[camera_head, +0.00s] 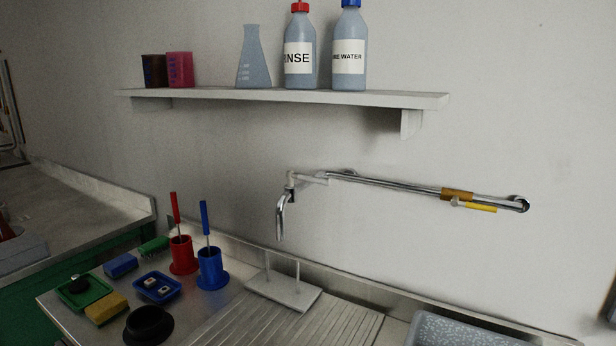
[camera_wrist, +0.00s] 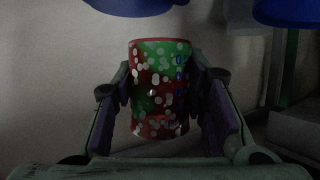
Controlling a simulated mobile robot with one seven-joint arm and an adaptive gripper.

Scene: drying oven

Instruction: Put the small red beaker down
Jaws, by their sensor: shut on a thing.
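In the wrist view, my gripper (camera_wrist: 164,100) is shut on a small beaker-shaped thing (camera_wrist: 155,76). It is red and green in patches with white spots, and it sits between the two finger pads. I take it for the small red beaker, though it is not plain red. What is under it is hidden, so I cannot tell whether it touches a surface. Neither my gripper nor this beaker shows in the head view.
Two blue round things (camera_wrist: 288,12) are close at the wrist view's top. The head view shows a wall shelf (camera_head: 290,97) with bottles, a peg stand (camera_head: 284,291), a ribbed drainboard (camera_head: 290,322), a grey basin (camera_head: 470,332), and red (camera_head: 183,255) and blue (camera_head: 211,268) brush holders.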

